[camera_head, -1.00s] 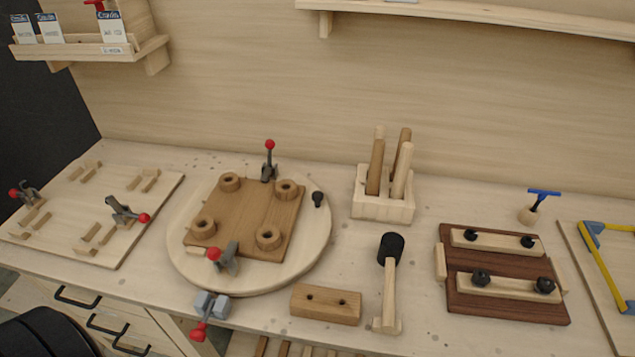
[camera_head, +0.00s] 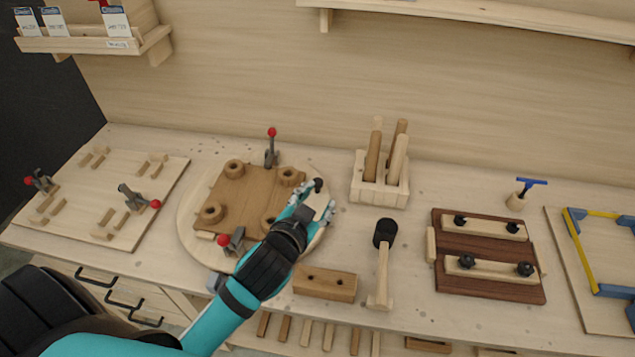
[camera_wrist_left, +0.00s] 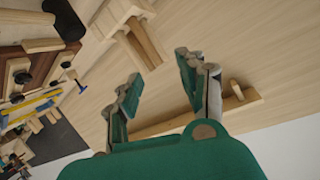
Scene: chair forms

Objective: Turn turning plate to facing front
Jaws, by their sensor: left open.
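The round pale turning plate (camera_head: 190,236) lies on the workbench left of centre. A square brown board (camera_head: 248,200) with several round wooden rings sits on it, turned slightly from square. A black knob (camera_head: 319,185) stands at the plate's right edge. Red-tipped clamps stand at the plate's back (camera_head: 271,150) and front (camera_head: 232,241). My left gripper (camera_head: 320,200) is open, its fingers over the plate's right edge beside the black knob. My forearm hides the plate's front right. In the left wrist view the open fingers (camera_wrist_left: 158,90) hold nothing. My right gripper is out of view.
A holder with wooden handles (camera_head: 379,190) stands behind right. A mallet (camera_head: 382,260) and a drilled wooden block (camera_head: 325,283) lie right of my arm. A dark board with pale strips (camera_head: 487,285) is farther right. A clamp board (camera_head: 120,225) is at left.

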